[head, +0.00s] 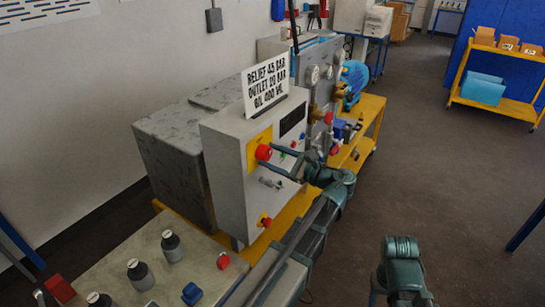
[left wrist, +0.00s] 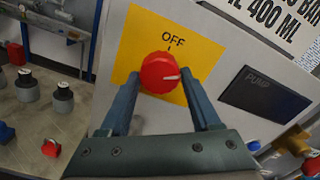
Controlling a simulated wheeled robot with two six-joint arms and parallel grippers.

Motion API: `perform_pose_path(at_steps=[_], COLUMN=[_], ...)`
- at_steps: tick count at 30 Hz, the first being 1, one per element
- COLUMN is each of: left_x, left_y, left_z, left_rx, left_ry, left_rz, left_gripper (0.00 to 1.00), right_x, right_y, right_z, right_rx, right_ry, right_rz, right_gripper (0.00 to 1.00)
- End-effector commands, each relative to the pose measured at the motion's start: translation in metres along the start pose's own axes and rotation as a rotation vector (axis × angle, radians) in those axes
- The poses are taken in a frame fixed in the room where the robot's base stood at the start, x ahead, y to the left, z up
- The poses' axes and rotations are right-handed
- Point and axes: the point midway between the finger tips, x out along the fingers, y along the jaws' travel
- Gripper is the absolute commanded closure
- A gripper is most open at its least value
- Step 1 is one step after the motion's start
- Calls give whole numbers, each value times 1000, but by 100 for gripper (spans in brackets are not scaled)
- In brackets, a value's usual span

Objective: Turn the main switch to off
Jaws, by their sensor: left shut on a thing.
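The main switch is a round red knob (head: 263,152) on a yellow plate (head: 254,147) on the front of the grey control box (head: 225,160). In the left wrist view the knob (left wrist: 159,73) sits under the word OFF. Its white mark points to the right, not up at OFF. My left gripper (head: 268,155) is shut on the knob, one finger on each side of it; these fingers also show in the left wrist view (left wrist: 160,80). Part of my right arm shows at the bottom of the head view, but I see no gripper fingers there.
A red button (head: 265,221) sits lower on the box. A white sign (head: 268,83) stands on top. Several grey capped vessels (head: 140,273) stand on the bench at the lower left. Valves and a blue motor (head: 355,82) lie beyond. The floor to the right is clear.

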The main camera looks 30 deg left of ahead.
Motion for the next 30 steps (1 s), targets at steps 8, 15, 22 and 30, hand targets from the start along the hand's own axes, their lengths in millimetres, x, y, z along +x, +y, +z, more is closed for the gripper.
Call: perform_pose_path(at_steps=[8, 15, 22, 30], left_x=[0, 0, 0, 0], left_y=[0, 0, 0, 0], left_z=[0, 0, 0, 0], left_rx=[-264, -491, -704, -910], left_ry=[1, 1, 1, 1], left_rz=[0, 0, 1, 1], left_gripper=[92, 92, 92, 92], right_x=[0, 0, 0, 0], right_y=[0, 0, 0, 0], right_z=[0, 0, 0, 0], right_rx=[0, 0, 0, 0], right_ry=[0, 0, 0, 0], right_rz=[0, 0, 0, 0], right_gripper=[50, 50, 50, 50])
